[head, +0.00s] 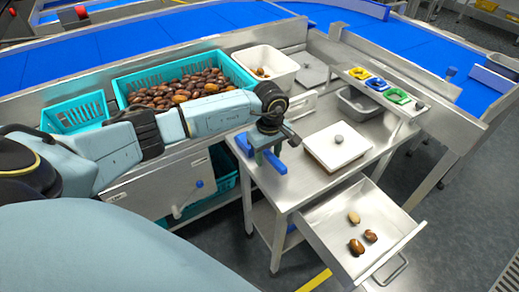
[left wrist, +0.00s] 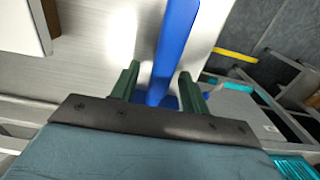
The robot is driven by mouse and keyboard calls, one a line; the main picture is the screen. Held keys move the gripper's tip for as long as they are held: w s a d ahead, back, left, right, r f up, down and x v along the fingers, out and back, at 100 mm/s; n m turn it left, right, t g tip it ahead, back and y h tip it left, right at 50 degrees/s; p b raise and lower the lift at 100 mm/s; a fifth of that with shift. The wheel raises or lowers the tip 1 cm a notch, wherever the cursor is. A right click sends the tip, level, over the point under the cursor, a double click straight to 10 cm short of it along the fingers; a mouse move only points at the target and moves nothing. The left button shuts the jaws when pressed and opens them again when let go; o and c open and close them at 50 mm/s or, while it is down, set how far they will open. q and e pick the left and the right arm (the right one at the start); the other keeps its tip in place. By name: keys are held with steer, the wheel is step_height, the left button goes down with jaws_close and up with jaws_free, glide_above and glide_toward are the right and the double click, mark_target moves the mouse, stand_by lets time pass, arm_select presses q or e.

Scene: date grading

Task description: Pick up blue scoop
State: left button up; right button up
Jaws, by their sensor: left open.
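The blue scoop (head: 266,176) lies at the left edge of the steel worktable in the head view. In the left wrist view a long blue bar of the scoop (left wrist: 176,40) runs between the two green fingers. My left gripper (head: 262,152) is over the scoop and partly covers it. In the left wrist view the gripper (left wrist: 159,72) is open, with a finger on each side of the blue bar and gaps beside it. My right gripper is not in view.
An open drawer (head: 330,225) below holds three dates. A teal crate (head: 245,75) full of dates and a white bin (head: 278,60) stand behind. Clear steel lies between scoop and box.

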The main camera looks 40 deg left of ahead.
arm_select(q)
jaws_close()
stand_by(0.4)
